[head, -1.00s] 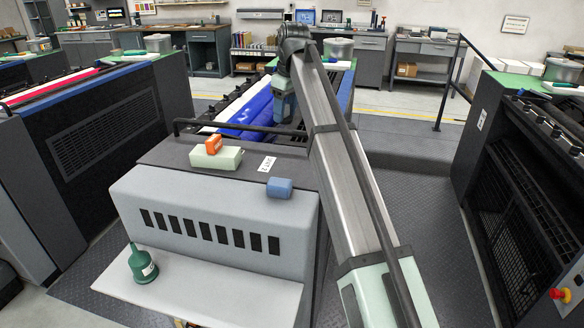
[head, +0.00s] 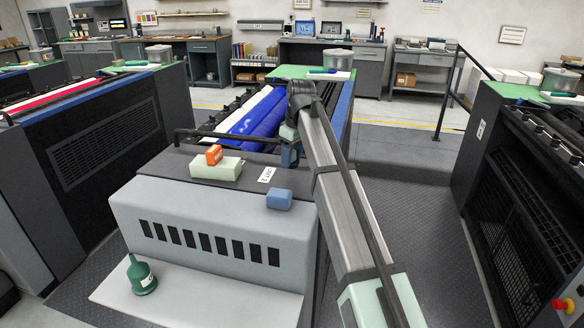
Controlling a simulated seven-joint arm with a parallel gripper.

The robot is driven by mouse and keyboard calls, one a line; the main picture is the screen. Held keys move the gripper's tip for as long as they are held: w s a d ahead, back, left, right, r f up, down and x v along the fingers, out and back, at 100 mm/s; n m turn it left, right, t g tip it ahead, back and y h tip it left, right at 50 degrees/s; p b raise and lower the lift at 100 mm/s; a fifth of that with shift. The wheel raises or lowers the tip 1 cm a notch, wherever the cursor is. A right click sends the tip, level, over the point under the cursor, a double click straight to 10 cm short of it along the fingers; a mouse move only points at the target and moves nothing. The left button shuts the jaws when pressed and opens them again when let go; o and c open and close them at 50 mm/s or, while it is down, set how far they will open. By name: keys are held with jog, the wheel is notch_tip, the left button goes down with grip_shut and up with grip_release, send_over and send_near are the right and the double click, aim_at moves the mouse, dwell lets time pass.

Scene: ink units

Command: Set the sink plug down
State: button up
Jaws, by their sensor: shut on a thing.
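My gripper (head: 290,160) hangs at the end of my arm, over the right part of the dark top of the middle ink unit, just behind a blue block (head: 279,199). It points down and is shut. I cannot make out the sink plug itself; it is too small or hidden at the fingertips. I cannot tell how far the fingertips are above the dark top (head: 230,190).
A pale green block (head: 215,170) with an orange item (head: 214,154) on it sits left on the unit's top, near a white label (head: 267,174). Blue rollers (head: 255,122) lie behind a dark rail (head: 215,133). A green bottle (head: 142,276) stands on the front shelf (head: 210,300).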

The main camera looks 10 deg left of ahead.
aim_at(293, 162)
jog(key=shift+f, duration=2)
jog(key=o, duration=1)
jog(key=shift+f, duration=0.1)
jog(key=shift+o, duration=0.2)
notch_tip(293, 162, up, 12)
jog(key=d, duration=0.1)
jog(key=shift+s+d, duration=0.3)
jog(key=shift+s, duration=0.05)
